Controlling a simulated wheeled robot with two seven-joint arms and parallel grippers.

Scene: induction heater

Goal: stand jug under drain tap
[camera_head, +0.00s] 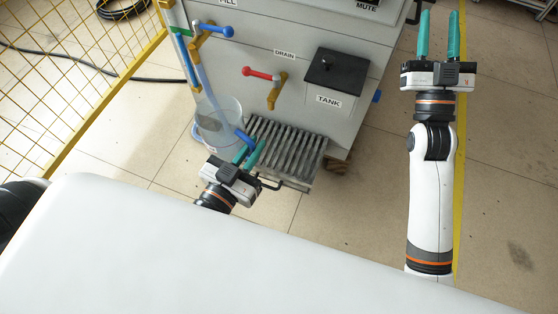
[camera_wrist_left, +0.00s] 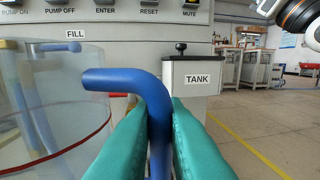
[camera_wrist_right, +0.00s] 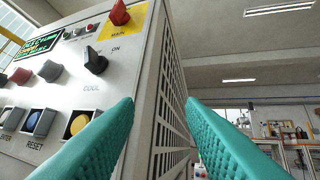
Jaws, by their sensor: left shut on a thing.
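The clear jug (camera_head: 218,118) with a blue handle (camera_head: 243,137) is at the machine's left front, below the fill tap (camera_head: 212,30) with its blue lever. My left gripper (camera_head: 250,152) is shut on the handle; the left wrist view shows the blue handle (camera_wrist_left: 155,100) between the teal fingers and the jug wall (camera_wrist_left: 50,100) at left. The drain tap (camera_head: 277,92), brass with a red lever (camera_head: 257,73), is right of and beyond the jug, which is not under it. I cannot tell whether the jug touches anything below. My right gripper (camera_head: 439,30) is open and empty, beside the machine.
A slatted metal grate (camera_head: 290,148) juts from the machine's foot, below the drain tap. A black-lidded tank box (camera_head: 336,75) is right of the tap. A yellow mesh fence (camera_head: 70,80) stands at left. Floor at right is clear. A white surface (camera_head: 200,250) fills the foreground.

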